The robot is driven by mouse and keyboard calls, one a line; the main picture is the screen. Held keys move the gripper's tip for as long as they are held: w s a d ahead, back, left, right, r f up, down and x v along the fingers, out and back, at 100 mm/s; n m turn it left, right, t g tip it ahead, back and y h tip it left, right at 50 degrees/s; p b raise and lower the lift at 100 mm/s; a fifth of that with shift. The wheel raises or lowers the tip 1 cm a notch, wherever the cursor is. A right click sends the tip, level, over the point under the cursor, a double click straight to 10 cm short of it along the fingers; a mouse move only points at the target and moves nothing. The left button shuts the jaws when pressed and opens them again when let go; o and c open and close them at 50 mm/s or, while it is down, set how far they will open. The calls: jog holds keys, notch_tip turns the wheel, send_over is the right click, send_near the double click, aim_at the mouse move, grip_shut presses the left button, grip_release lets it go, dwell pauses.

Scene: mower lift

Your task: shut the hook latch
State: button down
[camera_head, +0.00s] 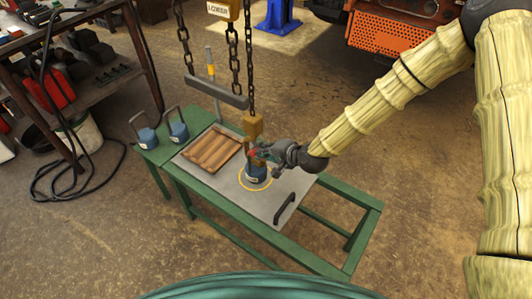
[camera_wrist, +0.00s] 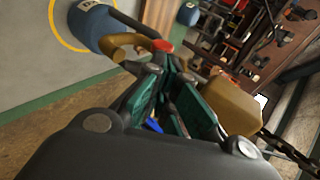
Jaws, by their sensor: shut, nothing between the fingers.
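The gold hook (camera_wrist: 122,42) hangs below a gold block (camera_head: 253,127) on a chain; the block also shows in the wrist view (camera_wrist: 232,103). The hook is at the dark handle of a blue weight (camera_head: 257,173), which also shows in the wrist view (camera_wrist: 92,24). A red latch piece (camera_wrist: 163,46) sits by the hook, just beyond my fingertips. I cannot tell whether the latch is open or shut. My gripper (camera_head: 264,153) is shut and empty, right beside the hook; its green-padded fingers (camera_wrist: 172,66) partly hide the hook's shank.
The weight stands inside a yellow ring (camera_head: 240,183) on a grey plate on a green bench (camera_head: 365,225). A grey bar (camera_head: 215,92) hangs from chains behind.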

jog(key=shift+a+r, duration=0.15)
jog(key=shift+r, duration=0.1)
jog(key=shift+r+p, duration=0.45)
jog(key=shift+r, duration=0.15)
jog(key=s+d+r, duration=0.4)
jog(key=s+d, duration=0.4)
jog(key=d, duration=0.2)
jog(key=shift+s+d, duration=0.25)
jog(key=shift+s, duration=0.15)
jog(key=shift+f, duration=0.1)
dwell(0.4)
